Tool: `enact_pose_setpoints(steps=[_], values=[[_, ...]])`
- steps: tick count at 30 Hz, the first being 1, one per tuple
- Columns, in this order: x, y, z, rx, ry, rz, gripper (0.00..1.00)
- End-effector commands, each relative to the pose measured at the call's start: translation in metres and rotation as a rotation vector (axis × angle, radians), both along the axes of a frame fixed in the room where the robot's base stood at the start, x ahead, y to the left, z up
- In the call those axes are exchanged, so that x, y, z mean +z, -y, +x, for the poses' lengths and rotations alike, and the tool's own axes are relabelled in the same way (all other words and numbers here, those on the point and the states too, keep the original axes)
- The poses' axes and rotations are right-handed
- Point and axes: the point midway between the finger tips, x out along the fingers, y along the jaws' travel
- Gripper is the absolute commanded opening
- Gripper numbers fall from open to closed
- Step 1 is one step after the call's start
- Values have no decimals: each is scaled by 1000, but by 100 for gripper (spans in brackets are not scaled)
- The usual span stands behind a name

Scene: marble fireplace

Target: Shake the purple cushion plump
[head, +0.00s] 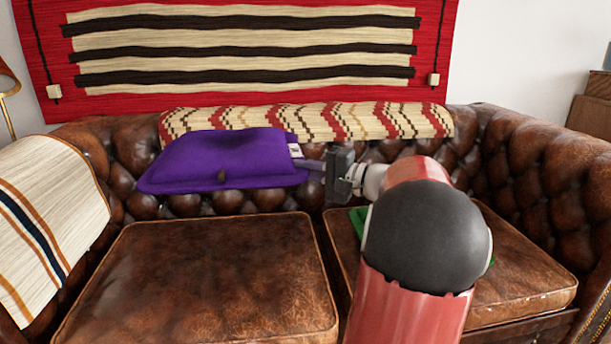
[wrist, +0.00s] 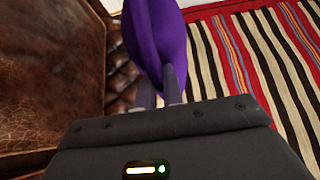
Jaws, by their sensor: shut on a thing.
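The purple cushion (head: 225,160) is held in the air in front of the sofa's tufted backrest, lying nearly flat with a white tag at its right end. My gripper (head: 312,167) is shut on the cushion's right edge. In the wrist view the cushion (wrist: 157,38) rises from between the two fingers of my gripper (wrist: 160,90). My arm hides part of the right side of the sofa in the head view.
The brown leather sofa (head: 200,290) has two seat cushions; the left one is bare. Something green (head: 357,222) lies on the right seat, mostly hidden by my arm. A patterned throw (head: 380,120) covers the backrest top. A striped blanket (head: 45,215) drapes the left arm.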

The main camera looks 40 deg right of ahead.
Motion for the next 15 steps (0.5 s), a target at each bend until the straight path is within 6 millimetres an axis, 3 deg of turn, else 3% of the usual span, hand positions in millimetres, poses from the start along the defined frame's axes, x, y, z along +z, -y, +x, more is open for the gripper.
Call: enact_pose_setpoints(steps=[1,5,10,15], values=[[26,-1,1,2,5,-4,0],[42,-1,0,1,4,-1,0],[17,-1,0,1,3,1,0],[-19,-1,0,2,3,0,0]])
